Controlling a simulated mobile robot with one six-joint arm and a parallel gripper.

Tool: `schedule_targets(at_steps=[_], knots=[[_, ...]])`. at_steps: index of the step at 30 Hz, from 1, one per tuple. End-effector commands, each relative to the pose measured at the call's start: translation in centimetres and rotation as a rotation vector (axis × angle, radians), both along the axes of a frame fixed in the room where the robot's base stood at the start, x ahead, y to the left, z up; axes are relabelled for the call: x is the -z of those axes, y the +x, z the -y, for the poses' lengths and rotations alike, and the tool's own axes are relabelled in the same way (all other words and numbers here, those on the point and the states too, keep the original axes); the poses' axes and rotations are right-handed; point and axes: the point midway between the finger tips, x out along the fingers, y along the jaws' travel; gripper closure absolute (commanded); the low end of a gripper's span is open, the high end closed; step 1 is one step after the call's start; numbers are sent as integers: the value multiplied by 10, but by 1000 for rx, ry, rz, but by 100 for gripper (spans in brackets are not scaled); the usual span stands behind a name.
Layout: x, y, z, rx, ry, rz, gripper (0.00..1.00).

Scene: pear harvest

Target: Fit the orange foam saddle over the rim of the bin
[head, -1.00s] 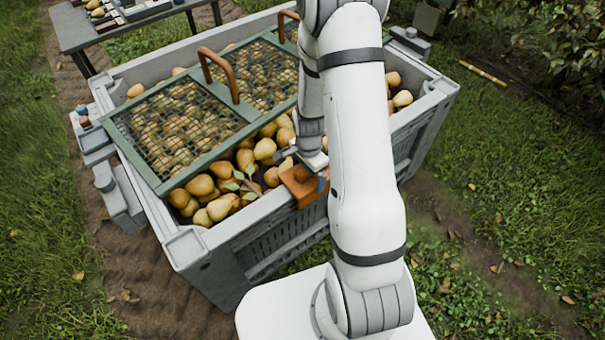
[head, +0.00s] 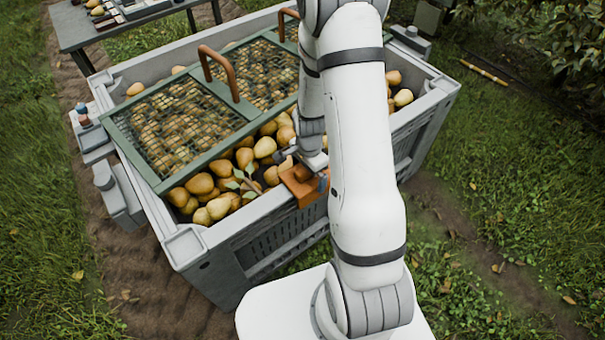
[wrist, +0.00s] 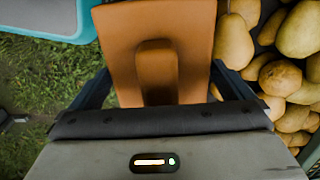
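The orange foam saddle (head: 311,194) is at the near rim of the grey bin (head: 222,232). It appears to straddle the rim, with one flap down the outer face; its inner side is hidden by my arm and the pears. My gripper (head: 305,170) is right above it. In the wrist view the saddle (wrist: 120,35) lies between the two dark fingers of my gripper (wrist: 162,82), its raised grip in the middle. The fingers stand wide apart, with gaps beside the saddle's lower part, and do not pinch the grip.
Pears (head: 200,184) fill the bin close to the saddle. A green mesh frame (head: 155,187) with brown handles (head: 220,72) covers part of the bin. A grey table (head: 75,35) stands at the back left.

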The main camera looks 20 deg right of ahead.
Motion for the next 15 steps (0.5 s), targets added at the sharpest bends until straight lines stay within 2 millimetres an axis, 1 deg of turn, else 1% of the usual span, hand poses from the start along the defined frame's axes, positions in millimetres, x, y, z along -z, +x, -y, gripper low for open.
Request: schedule_targets(at_steps=[5, 8, 11, 15], knots=[[-1, 0, 0, 0, 0, 0, 0], [-4, 0, 0, 0, 0, 0, 0], [-12, 0, 0, 0, 0, 0, 0], [-29, 0, 0, 0, 0, 0, 0]])
